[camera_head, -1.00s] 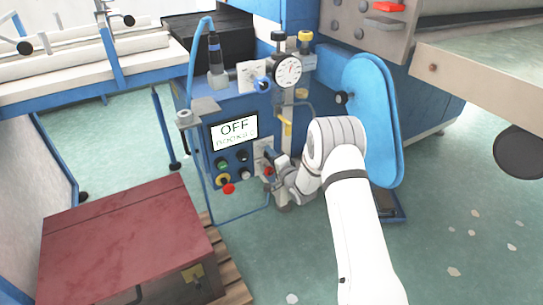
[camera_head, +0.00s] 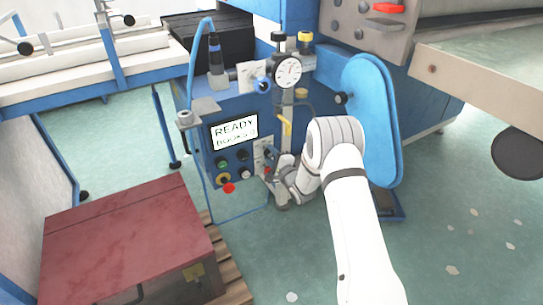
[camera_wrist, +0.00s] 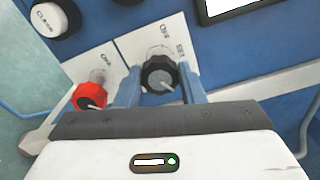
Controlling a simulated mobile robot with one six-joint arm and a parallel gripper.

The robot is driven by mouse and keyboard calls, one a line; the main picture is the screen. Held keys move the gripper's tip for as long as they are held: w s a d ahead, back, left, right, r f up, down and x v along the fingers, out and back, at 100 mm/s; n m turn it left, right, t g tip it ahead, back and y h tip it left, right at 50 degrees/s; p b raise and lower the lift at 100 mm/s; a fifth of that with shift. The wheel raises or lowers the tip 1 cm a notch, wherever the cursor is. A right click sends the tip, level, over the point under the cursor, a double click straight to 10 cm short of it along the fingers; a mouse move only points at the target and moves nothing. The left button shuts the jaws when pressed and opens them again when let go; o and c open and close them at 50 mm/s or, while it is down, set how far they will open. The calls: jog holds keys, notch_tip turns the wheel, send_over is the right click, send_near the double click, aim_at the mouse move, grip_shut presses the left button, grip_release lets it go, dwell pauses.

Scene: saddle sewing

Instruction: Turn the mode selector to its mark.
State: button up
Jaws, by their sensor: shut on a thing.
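The mode selector seems to be the black knob (camera_wrist: 160,75) with a grey face and a pale pointer line, on a white label plate of the blue panel. In the wrist view it sits between the two blue-grey fingers of my gripper (camera_wrist: 160,84), which are shut on it. The lettering beside it is too small to read surely. A red knob (camera_wrist: 89,96) with a pale pointer is on another plate to its left, outside the fingers. In the head view my gripper (camera_head: 270,181) is at the panel's lower right; the black knob is hard to make out there.
The panel's screen (camera_head: 235,132) reads READY, with a smaller line under it. A blue guard (camera_head: 372,120) stands at right, a red-topped box (camera_head: 125,240) at lower left.

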jog(key=shift+w+r, duration=0.1)
jog(key=shift+r, duration=0.05)
jog(key=o, duration=1)
jog(key=p+v, duration=0.2)
jog(key=v, duration=0.5)
jog(key=shift+s+d, duration=0.25)
jog(key=shift+s, duration=0.1)
